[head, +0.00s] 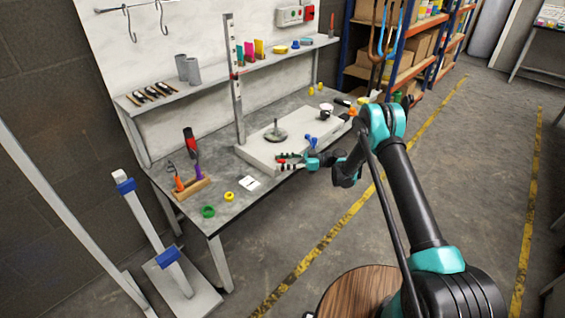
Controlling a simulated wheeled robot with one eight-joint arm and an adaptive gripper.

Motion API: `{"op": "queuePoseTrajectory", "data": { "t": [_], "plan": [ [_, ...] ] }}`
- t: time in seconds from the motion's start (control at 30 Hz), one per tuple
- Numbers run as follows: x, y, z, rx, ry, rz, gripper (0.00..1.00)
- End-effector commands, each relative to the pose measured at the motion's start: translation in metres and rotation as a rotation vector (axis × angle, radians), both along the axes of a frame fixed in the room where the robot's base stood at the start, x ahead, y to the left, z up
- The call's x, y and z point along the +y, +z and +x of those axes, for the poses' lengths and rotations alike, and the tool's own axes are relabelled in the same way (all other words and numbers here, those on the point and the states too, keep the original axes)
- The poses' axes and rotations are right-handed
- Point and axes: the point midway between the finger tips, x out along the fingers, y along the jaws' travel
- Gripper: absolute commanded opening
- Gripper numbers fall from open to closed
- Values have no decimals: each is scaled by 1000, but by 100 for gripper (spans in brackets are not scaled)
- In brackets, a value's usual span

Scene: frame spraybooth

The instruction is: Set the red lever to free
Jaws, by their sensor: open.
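A pale grey block (325,131) lies on the workbench and carries a round metal turntable (276,136) with a short upright spindle. My gripper (281,162) is open at the front edge of the block, near its left front part, with its fingers pointing left. A small red piece (281,161) shows at the fingertips. It may be the red lever, but it is too small to tell its setting or whether the fingers touch it. A tall upright rail (236,110) with holes stands behind the block and has a small red part (234,76) on it.
A wooden holder (192,189) with tools, a green ring (208,211), a yellow ring (229,196) and a white card (249,183) lie left on the bench. Blue-handled items (311,141) and a white cup (326,108) stand right of the turntable. A shelf (215,80) runs above.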

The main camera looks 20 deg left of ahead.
Motion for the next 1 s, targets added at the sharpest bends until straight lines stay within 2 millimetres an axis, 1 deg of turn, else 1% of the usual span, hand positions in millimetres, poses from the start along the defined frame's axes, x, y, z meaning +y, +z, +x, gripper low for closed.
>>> {"op": "queuePoseTrajectory", "data": {
  "t": [0.23, 0.27, 0.6, 0.63, 1.0],
  "plan": [
    [1, 0, 0, 0, 0, 0, 45],
    [1, 0, 0, 0, 0, 0, 44],
    [1, 0, 0, 0, 0, 0, 2],
    [1, 0, 0, 0, 0, 0, 0],
    [-2, 0, 0, 0, 1, 0, 0]
  ]
}}
